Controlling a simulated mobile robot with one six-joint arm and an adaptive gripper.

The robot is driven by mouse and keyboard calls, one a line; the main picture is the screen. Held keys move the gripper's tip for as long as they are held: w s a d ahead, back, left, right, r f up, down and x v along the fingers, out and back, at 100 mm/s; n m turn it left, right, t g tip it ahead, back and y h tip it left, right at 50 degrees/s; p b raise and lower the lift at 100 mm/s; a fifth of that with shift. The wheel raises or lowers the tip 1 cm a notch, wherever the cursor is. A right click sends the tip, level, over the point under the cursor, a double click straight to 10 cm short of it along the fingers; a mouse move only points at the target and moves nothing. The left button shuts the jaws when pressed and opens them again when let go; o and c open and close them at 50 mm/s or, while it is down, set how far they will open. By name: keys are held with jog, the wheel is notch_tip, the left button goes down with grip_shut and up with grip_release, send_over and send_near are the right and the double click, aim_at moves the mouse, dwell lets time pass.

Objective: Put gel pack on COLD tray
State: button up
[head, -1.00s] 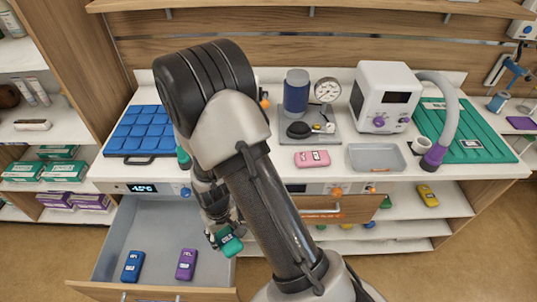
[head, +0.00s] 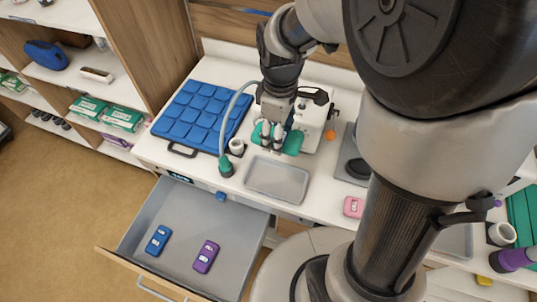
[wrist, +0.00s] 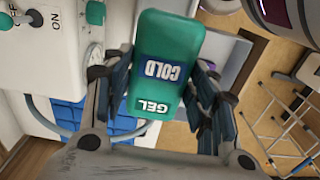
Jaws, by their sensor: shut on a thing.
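My gripper (head: 273,140) is shut on a green gel pack (head: 293,143) and holds it up over the counter. In the wrist view the pack (wrist: 165,48) sits between the two fingers, and its labels read COLD and GEL. An empty grey tray (head: 277,180) lies on the counter just in front of the gripper in the head view. The pack appears above and behind this tray, apart from it. Part of a second grey tray (head: 455,242) shows at right behind my arm. I cannot read a COLD label on either tray.
An open drawer (head: 180,245) below holds a blue pack (head: 158,240) and a purple pack (head: 206,256). A blue padded mat (head: 200,115) and a hose with a green end (head: 225,165) are left of the tray. A pink pack (head: 352,207) lies to its right.

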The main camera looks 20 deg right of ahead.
jog(key=shift+w, duration=0.1)
jog(key=shift+s+f+b, duration=0.2)
jog(key=shift+f+b, duration=2.4)
jog(key=shift+f, duration=6.95)
jog(key=shift+f, duration=0.1)
jog(key=shift+f+b, duration=0.5)
jog(key=shift+f, duration=0.05)
jog(key=o, duration=1.2)
